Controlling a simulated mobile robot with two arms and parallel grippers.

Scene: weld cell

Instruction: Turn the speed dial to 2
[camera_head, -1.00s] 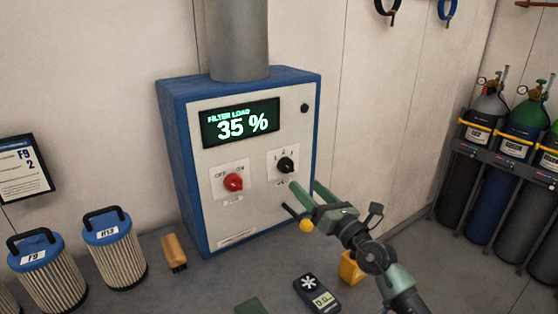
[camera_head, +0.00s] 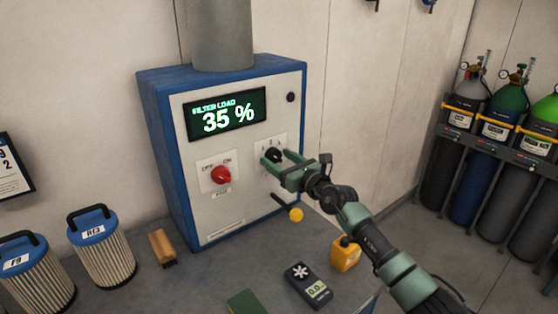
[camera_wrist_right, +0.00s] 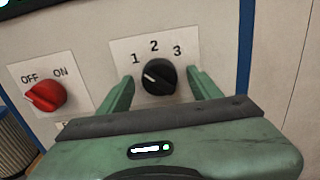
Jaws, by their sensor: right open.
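The speed dial (camera_head: 273,155) is a black round knob on the white front of a blue control box (camera_head: 168,150). In the right wrist view the dial (camera_wrist_right: 158,77) sits below the printed numbers 1, 2 and 3; its pale mark lies on the left side, roughly toward 1. My right gripper (camera_head: 277,158) is at the dial, green fingers open. In the wrist view the fingers (camera_wrist_right: 160,78) stand on either side of the knob, with a gap visible on each side. My left gripper is out of view.
A red OFF/ON switch (camera_head: 221,175) is left of the dial; the display (camera_head: 227,113) reads FILTER LOAD 35 %. A black lever with a yellow ball (camera_head: 296,215) sticks out below.

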